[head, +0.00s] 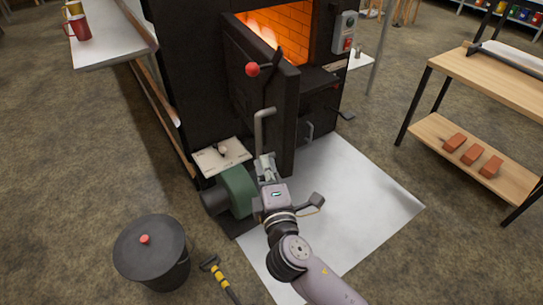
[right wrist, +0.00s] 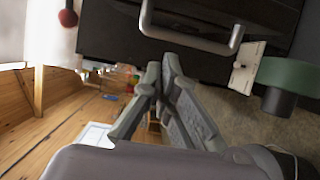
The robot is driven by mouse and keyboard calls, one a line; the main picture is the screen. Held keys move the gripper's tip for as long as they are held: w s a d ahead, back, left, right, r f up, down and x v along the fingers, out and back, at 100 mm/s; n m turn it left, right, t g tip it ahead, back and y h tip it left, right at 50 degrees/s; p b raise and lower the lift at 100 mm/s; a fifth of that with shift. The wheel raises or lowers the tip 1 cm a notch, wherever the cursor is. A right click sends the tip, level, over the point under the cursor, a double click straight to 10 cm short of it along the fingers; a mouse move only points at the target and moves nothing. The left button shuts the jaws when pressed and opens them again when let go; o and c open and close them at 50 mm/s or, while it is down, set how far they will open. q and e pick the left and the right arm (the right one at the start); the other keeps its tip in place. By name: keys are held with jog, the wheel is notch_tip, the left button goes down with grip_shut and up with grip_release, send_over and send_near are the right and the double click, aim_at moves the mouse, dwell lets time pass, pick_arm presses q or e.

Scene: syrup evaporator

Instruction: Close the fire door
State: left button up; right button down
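The fire door (head: 262,75) is a thick black panel swung open toward me, and the orange glow of the firebox (head: 285,35) shows behind it. A grey bar handle (head: 259,130) stands out from the door's face. In the right wrist view the handle (right wrist: 190,45) crosses the top, ahead of the fingertips. My right gripper (head: 265,165) is by the lower end of the handle; in the right wrist view its fingers (right wrist: 162,70) are together with nothing seen between them, apart from the bar. My left gripper is not in view.
A green motor-like unit (head: 238,190) sits left of my right gripper, beside a pale plate (head: 222,157). A lidded black bin (head: 150,248) stands at lower left. A wooden bench (head: 490,80) with bricks below is at right. The pale floor sheet (head: 360,200) is clear.

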send_near(259, 140)
jog(key=w+a+r, duration=0.2)
jog(key=w+r, duration=0.3)
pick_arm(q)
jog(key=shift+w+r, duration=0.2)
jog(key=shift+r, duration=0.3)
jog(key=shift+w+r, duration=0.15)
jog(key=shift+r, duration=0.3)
pick_arm(e)
jog(key=shift+w+d+f, duration=0.1)
jog(key=shift+w+d, duration=0.1)
jog(key=shift+d, duration=0.45)
jog(key=shift+w+d+f, duration=0.1)
jog(key=shift+w+d, duration=0.05)
jog(key=shift+d, duration=0.5)
jog(key=shift+w+d, duration=0.2)
jog(key=shift+d, duration=0.45)
